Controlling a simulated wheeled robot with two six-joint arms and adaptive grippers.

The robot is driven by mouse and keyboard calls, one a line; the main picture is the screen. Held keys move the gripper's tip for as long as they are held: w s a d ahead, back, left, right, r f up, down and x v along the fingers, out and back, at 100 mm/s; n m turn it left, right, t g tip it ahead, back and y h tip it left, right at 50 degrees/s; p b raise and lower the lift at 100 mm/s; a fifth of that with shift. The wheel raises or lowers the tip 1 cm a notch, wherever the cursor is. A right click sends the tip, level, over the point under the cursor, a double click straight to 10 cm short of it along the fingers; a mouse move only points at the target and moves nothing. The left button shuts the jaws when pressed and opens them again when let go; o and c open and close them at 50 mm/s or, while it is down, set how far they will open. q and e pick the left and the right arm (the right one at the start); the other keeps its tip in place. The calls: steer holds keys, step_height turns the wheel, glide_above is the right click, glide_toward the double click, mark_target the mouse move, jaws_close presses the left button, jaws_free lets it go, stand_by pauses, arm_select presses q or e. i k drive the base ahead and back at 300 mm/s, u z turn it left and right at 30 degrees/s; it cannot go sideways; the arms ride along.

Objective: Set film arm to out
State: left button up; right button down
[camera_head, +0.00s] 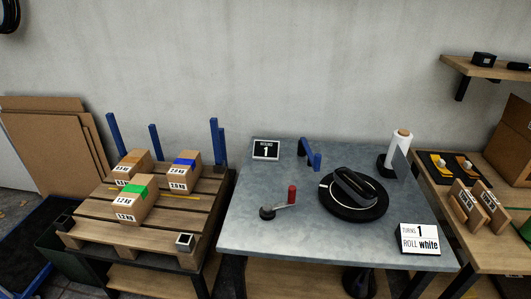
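I cannot tell for certain which part is the film arm. On the grey metal table (245,235), a blue bent arm (308,152) stands near the back edge. In front of it, a short grey lever with a dark round pivot (267,213) and a red upright handle (292,194) points right. A black round turntable (340,205) carries a dark oblong block (356,187). Neither of my grippers is in view.
A sign (420,239) reads "TURNS 1, ROLL white"; another (265,150) shows 1. A wooden pallet (100,229) with labelled boxes and blue posts stands left. A wooden side table (475,245) stands right. The table's front left is clear.

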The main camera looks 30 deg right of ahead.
mark_target(310, 151)
steer(key=z, duration=0.95)
steer(key=i, duration=0.35)
steer(key=z, duration=0.1)
